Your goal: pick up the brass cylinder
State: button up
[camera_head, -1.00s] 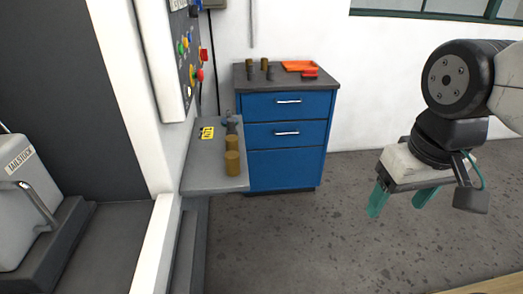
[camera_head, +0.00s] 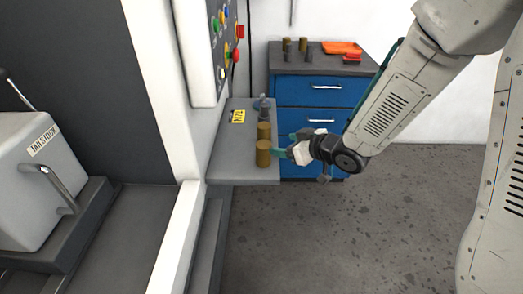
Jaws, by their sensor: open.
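Two upright brass cylinders stand on the grey shelf (camera_head: 232,164), one behind the other: a front brass cylinder (camera_head: 263,155) and a rear brass cylinder (camera_head: 263,131). My gripper (camera_head: 279,145) is open and points left, just to the right of the cylinders. One teal finger is close beside the front cylinder. Whether it touches, or whether a cylinder is between the fingers, I cannot tell from this angle.
Behind the cylinders on the shelf are a grey-blue object (camera_head: 262,105) and a yellow label (camera_head: 238,117). A blue drawer cabinet (camera_head: 320,90) with small cylinders and an orange tray (camera_head: 342,48) stands behind. A control panel (camera_head: 222,40) rises at left.

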aim_at(260, 145)
jog(key=shift+a+f+y, duration=0.55)
jog(key=shift+a+y, duration=0.05)
jog(key=shift+a, duration=0.3)
jog(key=shift+n+g, duration=0.3)
jog(key=x, duration=0.8)
jog(key=shift+s+a+r, duration=0.25)
jog(key=shift+s+a, duration=0.1)
grip_shut()
